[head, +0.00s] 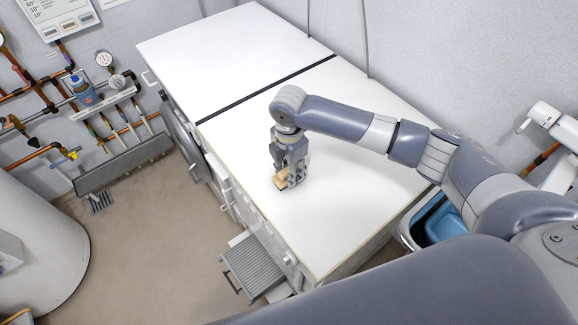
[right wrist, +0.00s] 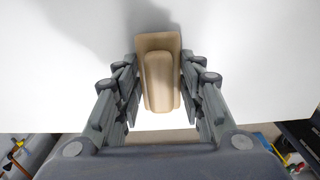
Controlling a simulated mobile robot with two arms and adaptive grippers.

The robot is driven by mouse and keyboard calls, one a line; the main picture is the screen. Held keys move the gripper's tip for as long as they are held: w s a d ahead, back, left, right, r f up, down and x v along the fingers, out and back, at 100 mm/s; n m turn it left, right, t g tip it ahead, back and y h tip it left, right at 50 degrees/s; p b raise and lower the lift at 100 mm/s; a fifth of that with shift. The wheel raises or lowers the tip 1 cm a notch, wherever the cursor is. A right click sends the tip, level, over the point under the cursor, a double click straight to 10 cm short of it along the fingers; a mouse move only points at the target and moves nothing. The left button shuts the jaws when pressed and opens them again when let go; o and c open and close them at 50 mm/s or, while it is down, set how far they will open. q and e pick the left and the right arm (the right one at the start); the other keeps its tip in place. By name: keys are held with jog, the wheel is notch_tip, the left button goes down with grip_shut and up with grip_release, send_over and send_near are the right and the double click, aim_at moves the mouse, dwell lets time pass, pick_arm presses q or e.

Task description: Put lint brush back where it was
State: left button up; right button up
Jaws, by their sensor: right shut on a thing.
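The lint brush (right wrist: 158,75) is a tan block with a raised, rounded handle along its middle. In the head view the lint brush (head: 282,180) shows partly between the fingers, low at the white worktop (head: 330,195) near its front edge. My right gripper (head: 290,178) points down over the worktop and is shut on the brush. In the right wrist view the fingers of my right gripper (right wrist: 160,90) press on both sides of the brush. I cannot tell whether the brush touches the worktop. My left gripper is not in view.
The white worktop is otherwise clear, with a dark seam across it. A grey ridged step (head: 258,268) juts out below the front edge. A blue basin (head: 447,218) stands right of the worktop.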

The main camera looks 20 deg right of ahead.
jog(key=shift+f, duration=0.1)
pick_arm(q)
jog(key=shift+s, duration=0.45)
pick_arm(e)
jog(key=shift+a+f, duration=0.1)
jog(key=o, duration=1)
pick_arm(q)
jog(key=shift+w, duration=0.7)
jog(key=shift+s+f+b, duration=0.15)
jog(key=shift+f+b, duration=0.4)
jog(key=shift+b, duration=0.05)
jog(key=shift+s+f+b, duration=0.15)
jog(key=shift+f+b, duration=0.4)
pick_arm(e)
notch_tip(320, 180, up, 12)
